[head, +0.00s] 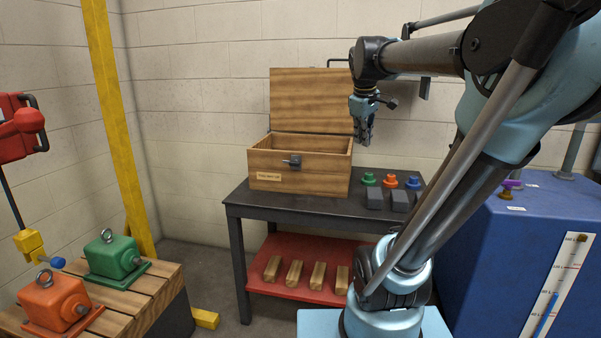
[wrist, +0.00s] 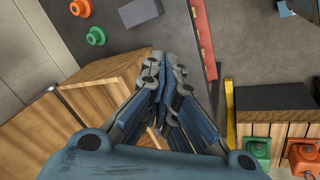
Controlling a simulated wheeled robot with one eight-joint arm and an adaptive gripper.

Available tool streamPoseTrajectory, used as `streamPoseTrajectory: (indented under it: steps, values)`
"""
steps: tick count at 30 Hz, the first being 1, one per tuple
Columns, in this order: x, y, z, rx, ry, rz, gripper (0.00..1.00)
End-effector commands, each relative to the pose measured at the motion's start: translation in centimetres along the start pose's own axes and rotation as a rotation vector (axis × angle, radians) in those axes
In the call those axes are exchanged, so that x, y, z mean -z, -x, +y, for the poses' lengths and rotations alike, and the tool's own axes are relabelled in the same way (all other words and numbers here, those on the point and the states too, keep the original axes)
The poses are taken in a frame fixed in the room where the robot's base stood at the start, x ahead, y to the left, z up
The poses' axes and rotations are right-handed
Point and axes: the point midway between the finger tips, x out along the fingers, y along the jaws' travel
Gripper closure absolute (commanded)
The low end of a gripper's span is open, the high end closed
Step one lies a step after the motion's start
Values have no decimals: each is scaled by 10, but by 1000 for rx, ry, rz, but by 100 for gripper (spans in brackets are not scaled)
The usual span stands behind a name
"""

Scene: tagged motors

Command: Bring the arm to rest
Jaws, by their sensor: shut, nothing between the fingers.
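My gripper (head: 365,132) hangs at the end of my raised arm, pointing down, just right of the open wooden box and above the dark table. Its fingers are closed together and hold nothing. In the wrist view my gripper (wrist: 168,115) fills the middle, with the blue-grey fingers drawn together. The wooden box (head: 320,176) stands on the table with its lid (head: 312,100) raised against the wall. My gripper appears apart from the box and the table top.
The dark table (head: 240,197) carries green, orange and blue knobs (head: 390,181) and grey blocks (head: 375,200). Its red lower shelf (head: 310,290) holds several wooden bars. A green motor (head: 112,255) and an orange motor (head: 55,302) sit on a slatted bench at left. A blue cabinet (head: 480,260) stands right.

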Motion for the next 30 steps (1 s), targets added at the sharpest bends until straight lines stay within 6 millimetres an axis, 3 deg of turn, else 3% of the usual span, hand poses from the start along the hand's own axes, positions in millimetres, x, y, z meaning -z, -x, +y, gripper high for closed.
streamPoseTrajectory:
  steps: [3, 12, 18, 23, 30]
  values:
    - [-39, -30, -41, 32, -140, -12, 100]
    - [-126, -110, -146, 111, -500, -57, 100]
    - [-168, -154, -200, 148, -682, -89, 100]
    - [-182, -170, -219, 161, -749, -103, 100]
    - [-184, -172, -222, 163, -759, -105, 100]
